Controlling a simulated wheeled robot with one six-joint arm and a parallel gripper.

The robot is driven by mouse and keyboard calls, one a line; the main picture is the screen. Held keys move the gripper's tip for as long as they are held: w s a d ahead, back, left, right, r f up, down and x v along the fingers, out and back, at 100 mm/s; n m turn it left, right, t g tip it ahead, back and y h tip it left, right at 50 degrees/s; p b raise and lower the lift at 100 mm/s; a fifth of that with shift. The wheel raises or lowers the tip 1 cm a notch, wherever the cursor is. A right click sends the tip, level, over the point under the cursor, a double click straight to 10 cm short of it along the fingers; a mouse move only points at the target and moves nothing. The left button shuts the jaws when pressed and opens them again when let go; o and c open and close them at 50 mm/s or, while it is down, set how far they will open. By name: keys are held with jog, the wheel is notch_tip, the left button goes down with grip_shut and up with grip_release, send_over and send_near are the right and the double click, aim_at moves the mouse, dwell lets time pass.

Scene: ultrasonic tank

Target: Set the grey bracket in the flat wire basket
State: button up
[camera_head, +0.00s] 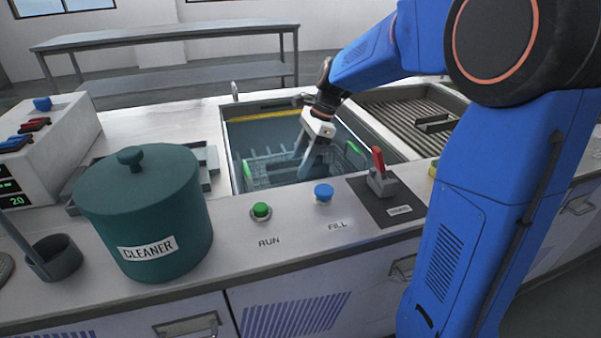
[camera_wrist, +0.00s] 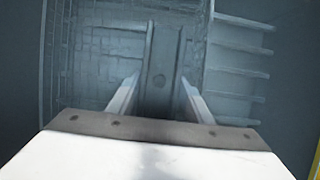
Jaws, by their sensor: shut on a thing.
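My gripper (camera_head: 307,165) reaches down into the sunken tank (camera_head: 228,150). In the wrist view its two fingers (camera_wrist: 160,98) are shut on the grey bracket (camera_wrist: 163,62), a channel-like piece with a round hole in its flat face. The bracket lies over the meshed wire basket (camera_wrist: 105,75); whether it touches the mesh I cannot tell. In the head view the wirework in the tank (camera_head: 262,170) shows dimly through the bluish tint, with green handles at its sides. The bracket's lower part is hard to make out there.
A slatted section (camera_wrist: 238,70) lies right of the mesh. A ribbed drainboard (camera_head: 400,112) with a grey piece (camera_head: 435,125) is right of the tank. A teal CLEANER pot (camera_head: 150,215) stands left. Green (camera_head: 261,211) and blue (camera_head: 323,193) buttons and a red lever (camera_head: 378,160) line the front.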

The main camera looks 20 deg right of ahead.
jog(key=shift+f, duration=1.65)
jog(key=shift+f, duration=0.1)
jog(key=o, duration=1.6)
jog(key=v, duration=1.2)
